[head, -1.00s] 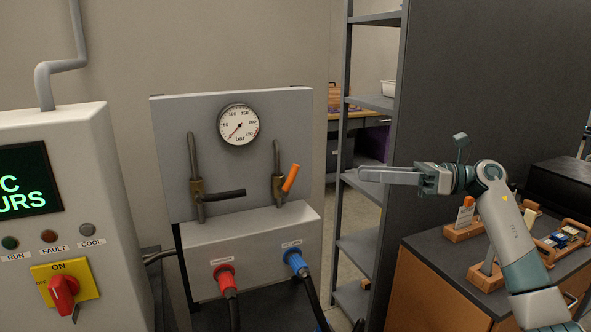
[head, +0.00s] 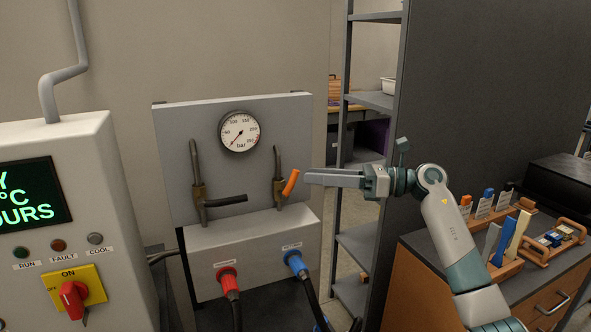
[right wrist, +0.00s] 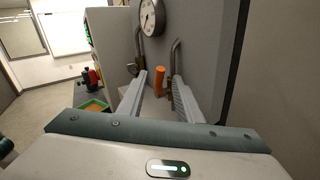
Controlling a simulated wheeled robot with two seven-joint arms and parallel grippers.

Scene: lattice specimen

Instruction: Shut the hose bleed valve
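The valve with the orange lever (head: 290,183) is on the right of the grey panel (head: 180,135). Its lever tilts up and to the right, away from the upright pipe (head: 278,160). My right gripper (head: 307,178) points left, with its fingertips just right of the lever in the head view. In the right wrist view the two fingers (right wrist: 160,95) are spread apart, and the orange lever (right wrist: 159,82) shows in the gap between them, near or beyond the tips. I cannot tell whether they touch it. My left gripper is not in view.
A second valve with a black lever (head: 226,200) is at the panel's left, below a pressure gauge (head: 239,131). A red hose plug (head: 227,280) and a blue one (head: 296,263) are below. A control cabinet (head: 105,190) stands left, a shelf (head: 368,100) behind, a bench (head: 415,240) right.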

